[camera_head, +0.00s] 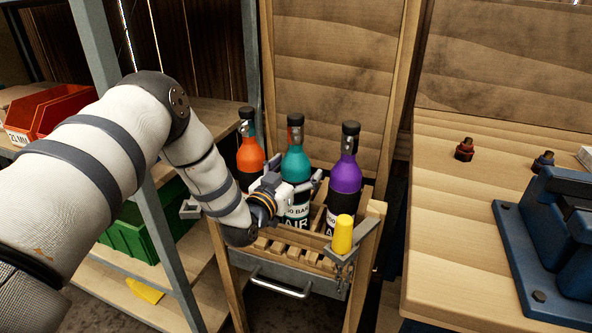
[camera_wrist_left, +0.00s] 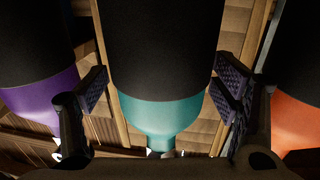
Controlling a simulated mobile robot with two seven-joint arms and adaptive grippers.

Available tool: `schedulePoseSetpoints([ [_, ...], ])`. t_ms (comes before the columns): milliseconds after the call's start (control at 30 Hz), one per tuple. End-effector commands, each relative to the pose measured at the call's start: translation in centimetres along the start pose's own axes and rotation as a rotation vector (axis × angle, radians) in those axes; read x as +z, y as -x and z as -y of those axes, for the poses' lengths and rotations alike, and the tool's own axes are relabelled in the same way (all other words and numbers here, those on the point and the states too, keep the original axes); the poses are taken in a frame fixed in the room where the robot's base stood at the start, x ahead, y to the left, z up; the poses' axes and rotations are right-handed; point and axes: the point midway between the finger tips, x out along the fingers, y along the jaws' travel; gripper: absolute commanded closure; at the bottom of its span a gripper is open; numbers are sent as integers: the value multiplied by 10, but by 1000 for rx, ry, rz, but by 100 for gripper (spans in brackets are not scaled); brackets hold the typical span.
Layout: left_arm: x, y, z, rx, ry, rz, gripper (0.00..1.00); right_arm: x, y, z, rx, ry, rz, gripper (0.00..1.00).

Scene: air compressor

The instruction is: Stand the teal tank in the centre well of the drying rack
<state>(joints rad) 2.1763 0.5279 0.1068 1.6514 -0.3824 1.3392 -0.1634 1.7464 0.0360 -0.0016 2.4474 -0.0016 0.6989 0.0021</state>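The teal tank (camera_head: 295,167) stands upright in the wooden drying rack (camera_head: 373,210), between the orange tank (camera_head: 250,155) and the purple tank (camera_head: 345,177). My left gripper (camera_head: 290,188) is at the teal tank's body and hides part of it. In the left wrist view the teal tank (camera_wrist_left: 160,110) lies between the two fingers of my left gripper (camera_wrist_left: 160,92), which are spread to either side of it with small gaps. The tank's base and the centre well are hidden by the gripper and slats. My right gripper is not in view.
A yellow cup-like piece (camera_head: 342,235) sits on the rack's front right corner. A metal shelf with a red bin (camera_head: 55,108) and green bin (camera_head: 130,235) stands left. The right bench (camera_head: 450,240) holds a blue vise-like fixture (camera_head: 545,240) and small fittings.

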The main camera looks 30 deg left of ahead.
Motion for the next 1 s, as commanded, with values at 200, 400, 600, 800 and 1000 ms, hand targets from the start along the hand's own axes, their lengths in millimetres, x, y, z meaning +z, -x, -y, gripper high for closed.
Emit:
schedulePoseSetpoints([
  [200,-2,0,0,0,0,0,19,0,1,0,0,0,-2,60],
  [400,-6,30,0,0,3,0,19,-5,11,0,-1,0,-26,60],
  [600,-5,83,0,0,3,0,19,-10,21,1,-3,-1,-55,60],
  [800,-3,115,0,0,0,1,19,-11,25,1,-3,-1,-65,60],
  [1000,3,122,-3,5,2,20,19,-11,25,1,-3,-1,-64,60],
])
